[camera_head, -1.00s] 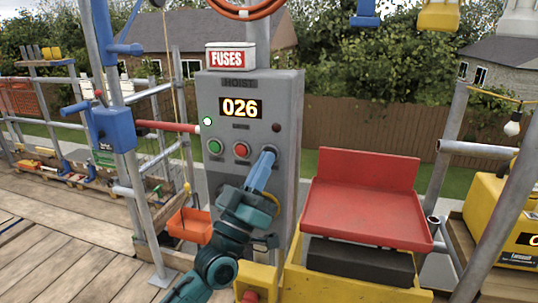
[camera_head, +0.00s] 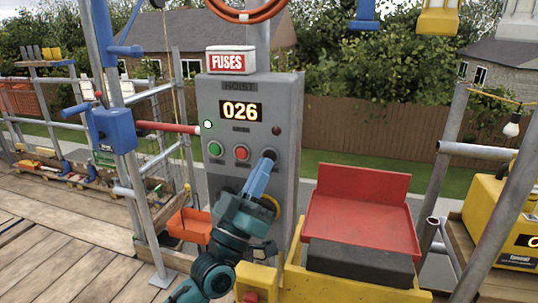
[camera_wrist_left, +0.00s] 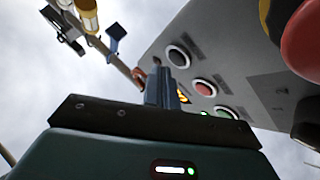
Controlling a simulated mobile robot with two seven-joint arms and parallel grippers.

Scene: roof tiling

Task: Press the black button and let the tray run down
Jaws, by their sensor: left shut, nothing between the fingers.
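The grey hoist box (camera_head: 285,110) stands upright in the head view, with a lit display reading 026. Its green button (camera_head: 215,149) and red button (camera_head: 241,152) are in clear view. The red tray (camera_head: 358,217) sits right of the box, above a black block (camera_head: 360,265) and yellow frame.
A white FUSES box (camera_head: 231,61) sits on top of the hoist box. Scaffold poles and a blue clamp box (camera_head: 115,130) stand at left. An orange bin (camera_head: 190,226) hangs near the box's base. A yellow machine (camera_head: 500,215) is at right.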

